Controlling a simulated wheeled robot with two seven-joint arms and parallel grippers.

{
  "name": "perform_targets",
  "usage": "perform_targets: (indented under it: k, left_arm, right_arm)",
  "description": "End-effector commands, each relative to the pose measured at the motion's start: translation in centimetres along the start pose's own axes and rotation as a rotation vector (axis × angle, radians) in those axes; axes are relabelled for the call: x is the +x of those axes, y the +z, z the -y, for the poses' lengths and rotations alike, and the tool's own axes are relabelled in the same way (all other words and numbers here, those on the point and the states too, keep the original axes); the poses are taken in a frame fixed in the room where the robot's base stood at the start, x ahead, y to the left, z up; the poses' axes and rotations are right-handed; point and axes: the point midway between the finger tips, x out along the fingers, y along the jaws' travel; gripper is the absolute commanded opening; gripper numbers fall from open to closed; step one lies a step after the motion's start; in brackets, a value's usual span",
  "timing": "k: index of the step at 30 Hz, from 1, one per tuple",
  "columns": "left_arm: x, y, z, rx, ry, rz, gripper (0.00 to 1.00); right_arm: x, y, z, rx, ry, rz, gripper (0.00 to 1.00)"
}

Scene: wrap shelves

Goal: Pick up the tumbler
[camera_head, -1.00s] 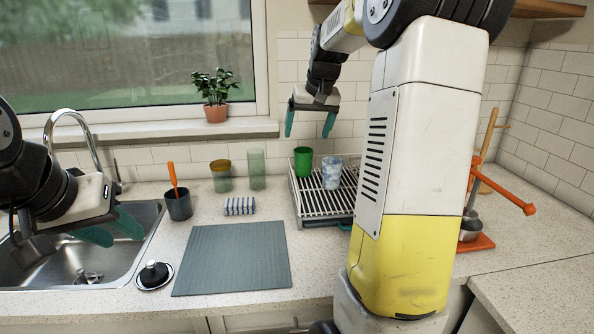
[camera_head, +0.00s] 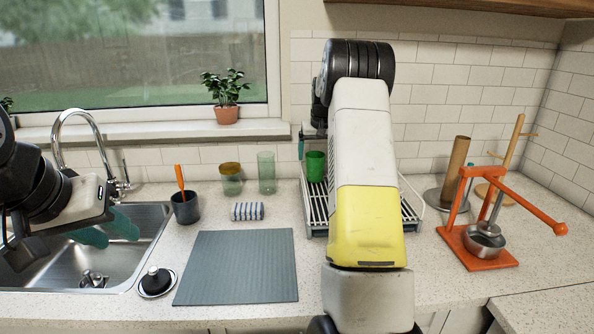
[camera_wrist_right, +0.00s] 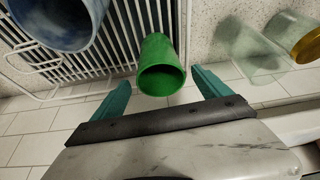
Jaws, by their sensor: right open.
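A green tumbler (camera_head: 315,166) stands at the left side of the dish rack. In the right wrist view the green tumbler (camera_wrist_right: 160,66) lies between the fingers of my right gripper (camera_wrist_right: 160,80); the gripper is open, and I see no contact. In the head view my right arm hides most of this gripper; one teal finger shows just left of the tumbler. A blue marbled cup (camera_wrist_right: 62,22) is on the rack in the wrist view, hidden by my arm in the head view. My left gripper (camera_head: 108,231) is open and empty over the sink.
The dish rack (camera_head: 315,215) is partly behind my arm. A tall clear-green glass (camera_head: 266,173) and an amber-rimmed glass (camera_head: 231,179) stand left of it. An orange press (camera_head: 480,245) and a paper-roll holder (camera_head: 455,170) stand right. A grey mat (camera_head: 237,268) lies bare in front.

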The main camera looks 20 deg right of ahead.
Motion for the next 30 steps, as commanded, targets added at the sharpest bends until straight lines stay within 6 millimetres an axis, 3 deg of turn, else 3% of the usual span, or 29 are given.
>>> perform_targets:
  k: [3, 10, 23, 30]
  left_arm:
    - [0.00, 0.00, 0.00, 0.000, 0.000, 0.000, 0.36]
    - [0.00, 0.00, 0.00, 0.000, 0.000, 0.000, 0.36]
    - [0.00, 0.00, 0.00, 0.000, 0.000, 0.000, 0.36]
    - [0.00, 0.00, 0.00, 0.000, 0.000, 0.000, 0.36]
  right_arm:
    - [1.52, -0.06, 0.13, -0.001, -0.001, -0.001, 0.87]
    - [1.69, -0.08, 0.13, 0.000, -0.001, -0.002, 0.87]
    - [1.67, -0.07, 0.13, 0.000, -0.001, -0.001, 0.03]
    - [1.56, -0.14, 0.14, -0.001, -0.001, -0.002, 0.01]
